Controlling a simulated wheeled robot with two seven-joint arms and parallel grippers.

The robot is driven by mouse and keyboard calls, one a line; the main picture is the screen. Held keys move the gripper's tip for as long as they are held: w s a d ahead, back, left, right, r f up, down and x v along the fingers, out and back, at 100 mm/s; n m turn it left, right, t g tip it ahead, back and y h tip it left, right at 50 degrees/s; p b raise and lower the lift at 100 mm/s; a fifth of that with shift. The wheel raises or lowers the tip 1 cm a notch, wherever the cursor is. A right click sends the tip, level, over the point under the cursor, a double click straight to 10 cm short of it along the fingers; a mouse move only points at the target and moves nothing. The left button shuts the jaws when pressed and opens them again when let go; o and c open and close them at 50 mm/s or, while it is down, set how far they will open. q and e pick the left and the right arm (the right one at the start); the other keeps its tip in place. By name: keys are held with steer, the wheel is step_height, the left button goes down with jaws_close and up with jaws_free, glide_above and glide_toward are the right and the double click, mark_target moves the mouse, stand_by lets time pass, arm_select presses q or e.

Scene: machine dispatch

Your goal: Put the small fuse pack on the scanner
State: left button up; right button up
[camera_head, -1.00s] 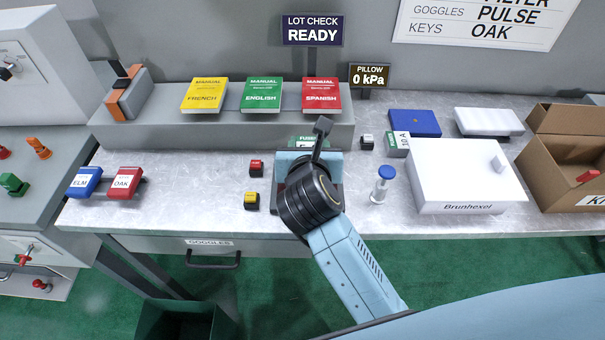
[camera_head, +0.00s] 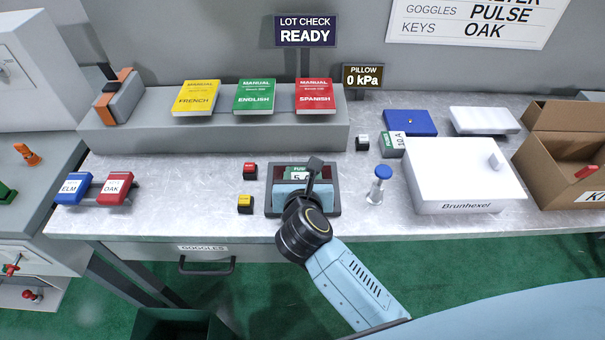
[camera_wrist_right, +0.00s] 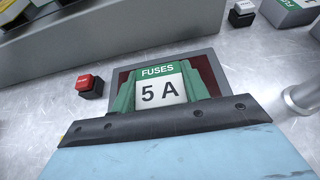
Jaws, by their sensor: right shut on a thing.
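The small fuse pack (camera_head: 299,170), green with a white label, sits over the scanner (camera_head: 271,203), a dark flat unit with a grey rim on the bench. In the right wrist view the pack (camera_wrist_right: 162,90) reads "FUSES 5 A", and the scanner's rim and dark red window (camera_wrist_right: 122,76) show around it. My right gripper (camera_head: 298,180) is shut on the pack from the near side and hides its near part. I cannot tell whether the pack touches the scanner. My left gripper is not in view.
A similar "10 A" pack (camera_head: 392,145) lies to the right. A grey shelf (camera_head: 215,130) with manuals runs behind.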

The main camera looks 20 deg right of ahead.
steer(key=o, duration=1)
steer(key=shift+f, duration=0.1)
steer(key=shift+r, duration=0.35)
steer(key=v, duration=1.2)
steer(key=shift+p, duration=0.3)
